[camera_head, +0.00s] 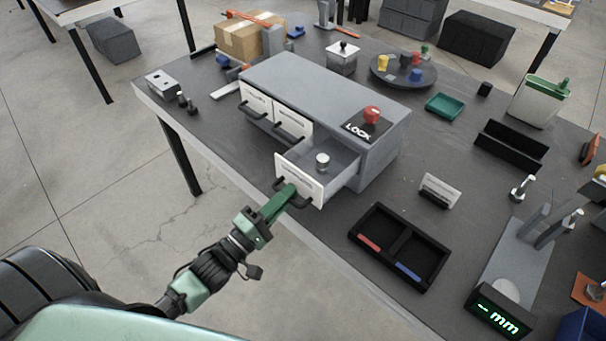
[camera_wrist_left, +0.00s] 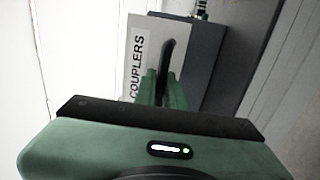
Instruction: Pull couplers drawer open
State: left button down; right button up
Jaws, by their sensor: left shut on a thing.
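The couplers drawer (camera_head: 300,183) is the right-hand one of the grey cabinet (camera_head: 315,85). It stands pulled out, and a small metal part (camera_head: 322,160) sits inside it. Its white front also shows in the left wrist view (camera_wrist_left: 138,62), with the label COUPLERS. My left gripper (camera_head: 288,194) is shut on the dark handle (camera_wrist_left: 166,66) of this drawer. The green fingers (camera_wrist_left: 168,92) lie on both sides of the handle in the left wrist view. My right gripper is not in view.
Two shut drawers (camera_head: 274,115) are left of the open one. A red LOCK knob (camera_head: 371,114) tops the cabinet. A black two-part tray (camera_head: 400,247) and a small label stand (camera_head: 438,190) lie to the right. The table's front edge runs below the drawer.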

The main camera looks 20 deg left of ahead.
pick_arm(q)
jog(key=shift+s+a+f, duration=0.1)
jog(key=shift+s, duration=0.15)
jog(key=c, duration=1.8)
grip_release()
jog(key=b+v, duration=0.1)
jog(key=v, duration=0.6)
jog(key=shift+s+a, duration=0.1)
jog(key=shift+s, duration=0.25)
